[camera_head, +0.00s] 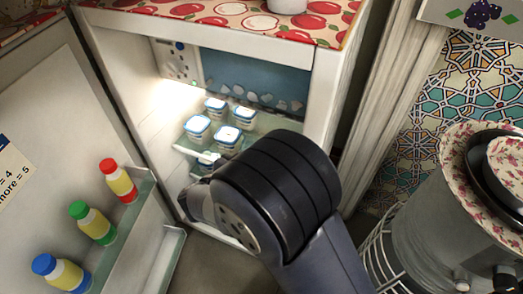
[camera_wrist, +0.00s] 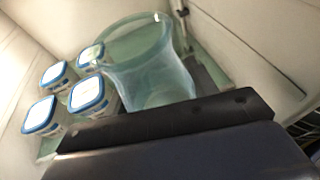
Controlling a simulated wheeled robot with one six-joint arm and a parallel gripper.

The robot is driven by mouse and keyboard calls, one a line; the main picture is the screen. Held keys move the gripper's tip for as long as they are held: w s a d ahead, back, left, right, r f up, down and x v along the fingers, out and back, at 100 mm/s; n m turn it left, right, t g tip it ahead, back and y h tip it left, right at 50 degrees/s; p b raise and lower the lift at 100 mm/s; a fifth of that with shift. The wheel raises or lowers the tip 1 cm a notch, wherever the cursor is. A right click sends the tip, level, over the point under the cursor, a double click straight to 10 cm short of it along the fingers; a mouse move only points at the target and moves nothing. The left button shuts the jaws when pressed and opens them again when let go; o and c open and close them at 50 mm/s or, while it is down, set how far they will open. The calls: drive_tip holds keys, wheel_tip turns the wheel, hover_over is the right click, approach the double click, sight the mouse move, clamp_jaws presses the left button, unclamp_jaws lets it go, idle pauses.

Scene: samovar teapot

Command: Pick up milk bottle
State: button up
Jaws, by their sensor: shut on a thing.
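A clear, greenish, wide-mouthed vessel (camera_wrist: 150,75) is tilted in the wrist view, right at my gripper (camera_wrist: 168,120). My gripper is shut on it, though the fingertips and the contact are not clearly visible. I see no plain milk bottle at the gripper. In the head view my arm hides the gripper and most of what it holds, low in the open fridge. Three bottles with yellow labels stand in the fridge door: a red-capped bottle (camera_head: 119,180), a green-capped bottle (camera_head: 92,222) and a blue-capped bottle (camera_head: 61,273).
Several square, blue-rimmed tubs (camera_head: 198,129) stand on a glass fridge shelf, left of the vessel in the wrist view (camera_wrist: 40,115). The fridge side wall (camera_head: 325,95) is close on the right. A metal samovar (camera_head: 440,230) stands at the right.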

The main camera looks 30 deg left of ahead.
drive_tip(key=shift+s+a, duration=0.15)
drive_tip(key=shift+s, duration=1.15)
drive_tip(key=shift+s, duration=0.1)
idle(0.4)
